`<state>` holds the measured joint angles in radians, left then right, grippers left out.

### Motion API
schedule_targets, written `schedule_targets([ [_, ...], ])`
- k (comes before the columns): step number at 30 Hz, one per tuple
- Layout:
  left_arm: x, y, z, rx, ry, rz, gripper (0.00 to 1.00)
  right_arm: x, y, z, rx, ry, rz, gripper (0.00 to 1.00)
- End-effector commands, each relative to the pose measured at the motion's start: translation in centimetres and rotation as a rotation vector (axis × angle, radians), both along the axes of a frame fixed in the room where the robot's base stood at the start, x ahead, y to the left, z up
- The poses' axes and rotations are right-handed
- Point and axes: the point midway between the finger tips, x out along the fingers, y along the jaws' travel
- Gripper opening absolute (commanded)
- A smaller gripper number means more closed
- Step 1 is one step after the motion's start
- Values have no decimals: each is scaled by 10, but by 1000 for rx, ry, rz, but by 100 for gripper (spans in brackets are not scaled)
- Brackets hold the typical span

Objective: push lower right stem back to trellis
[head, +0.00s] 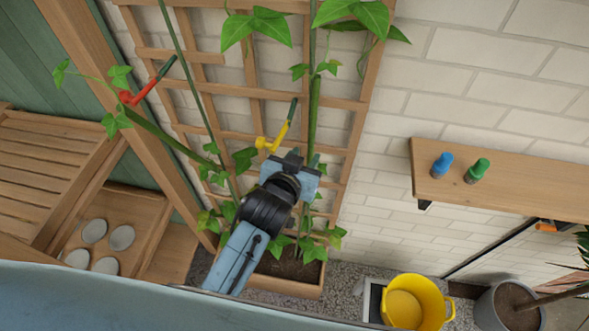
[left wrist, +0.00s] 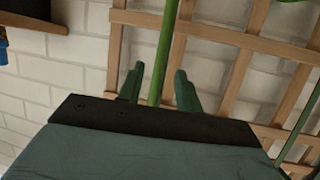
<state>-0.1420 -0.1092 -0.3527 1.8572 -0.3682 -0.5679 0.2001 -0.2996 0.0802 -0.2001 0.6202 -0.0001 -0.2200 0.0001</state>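The right stem (head: 313,100) is a thick green stalk running up in front of the wooden trellis (head: 255,75). My left gripper (head: 303,160) is at its lower part, with the fingers apart. In the left wrist view the green stem (left wrist: 161,60) shows in the gap between the two fingertips (left wrist: 159,75), with trellis slats behind it. Whether the stem touches a finger or the trellis I cannot tell. The gripper and arm hide part of the lower stem in the head view. My right gripper is not in view.
A yellow clip (head: 272,143) is just left of the gripper. The planter (head: 290,287) stands below. A shelf (head: 520,185), yellow bucket (head: 420,300) and grey pot (head: 500,308) are at right.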

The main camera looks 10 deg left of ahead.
Motion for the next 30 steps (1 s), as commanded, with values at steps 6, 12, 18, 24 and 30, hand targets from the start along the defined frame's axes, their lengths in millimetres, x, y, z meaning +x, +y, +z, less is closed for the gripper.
schedule_targets([
  [6, -36, 7, 13, 0, 1, -1, 35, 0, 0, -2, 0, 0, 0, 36],
  [12, -53, 10, 20, 0, 1, 0, 35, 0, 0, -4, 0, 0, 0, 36],
  [18, -56, 10, 22, 1, 1, 0, 35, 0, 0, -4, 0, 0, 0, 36],
  [24, -55, 10, 20, 1, 3, -1, 27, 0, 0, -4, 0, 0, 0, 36],
  [30, -62, 8, -56, 37, 98, -30, 1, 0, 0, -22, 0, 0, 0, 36],
])
